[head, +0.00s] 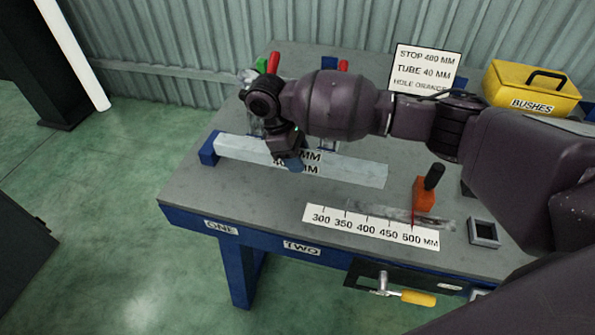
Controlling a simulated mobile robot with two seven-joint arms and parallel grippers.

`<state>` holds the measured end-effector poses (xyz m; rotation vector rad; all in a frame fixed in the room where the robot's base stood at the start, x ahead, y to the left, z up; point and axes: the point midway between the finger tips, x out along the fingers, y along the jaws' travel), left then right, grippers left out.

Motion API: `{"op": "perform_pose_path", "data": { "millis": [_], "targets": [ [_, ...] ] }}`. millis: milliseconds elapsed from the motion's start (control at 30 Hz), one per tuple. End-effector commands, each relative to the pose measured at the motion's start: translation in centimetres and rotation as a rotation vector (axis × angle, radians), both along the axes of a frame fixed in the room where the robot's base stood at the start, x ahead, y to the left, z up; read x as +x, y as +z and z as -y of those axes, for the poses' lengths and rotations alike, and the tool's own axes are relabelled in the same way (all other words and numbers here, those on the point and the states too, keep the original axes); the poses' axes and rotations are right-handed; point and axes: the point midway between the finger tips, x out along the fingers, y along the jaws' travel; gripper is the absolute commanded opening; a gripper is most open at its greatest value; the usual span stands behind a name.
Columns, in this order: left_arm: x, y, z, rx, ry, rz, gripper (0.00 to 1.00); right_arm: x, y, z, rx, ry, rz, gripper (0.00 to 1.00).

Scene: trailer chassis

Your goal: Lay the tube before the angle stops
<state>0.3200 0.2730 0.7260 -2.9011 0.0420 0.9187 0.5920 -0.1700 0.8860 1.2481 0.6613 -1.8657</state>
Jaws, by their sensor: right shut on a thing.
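Behind the tube, upright parts with red (273,62) and green (262,65) handles and another red handle (343,66) are partly hidden by my arm. I cannot make out the angle stops clearly. My left gripper is not in view.
The bench (180,193) has a scale strip (345,222) at the front, an orange block with black handle (424,193) and a square socket (483,232). A sign (424,68) and yellow BUSHES box (532,88) stand behind. A yellow-handled clamp (417,297) hangs in front.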

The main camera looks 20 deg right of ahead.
Motion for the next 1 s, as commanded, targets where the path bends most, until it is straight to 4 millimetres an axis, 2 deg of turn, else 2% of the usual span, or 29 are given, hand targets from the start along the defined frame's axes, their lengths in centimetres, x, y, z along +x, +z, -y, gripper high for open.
{"op": "perform_pose_path", "data": {
  "millis": [300, 400, 800, 833, 1000],
  "targets": [
    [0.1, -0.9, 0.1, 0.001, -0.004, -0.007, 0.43, 0.0, -4.4, 0.0, -0.001, 0.0, -0.004, 0.0],
    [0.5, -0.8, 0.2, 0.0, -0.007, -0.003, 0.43, 0.0, -5.3, 0.0, -0.001, -0.001, -0.003, 0.0],
    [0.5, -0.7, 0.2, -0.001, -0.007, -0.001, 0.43, 0.0, -5.4, 0.0, -0.001, -0.001, 0.001, 0.0],
    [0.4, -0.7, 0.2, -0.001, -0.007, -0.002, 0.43, 0.0, -5.6, 0.0, -0.001, 0.0, -0.001, 0.44],
    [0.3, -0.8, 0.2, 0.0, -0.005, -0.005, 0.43, 0.0, -5.5, 0.0, -0.001, 0.0, -0.001, 0.68]
  ]
}}
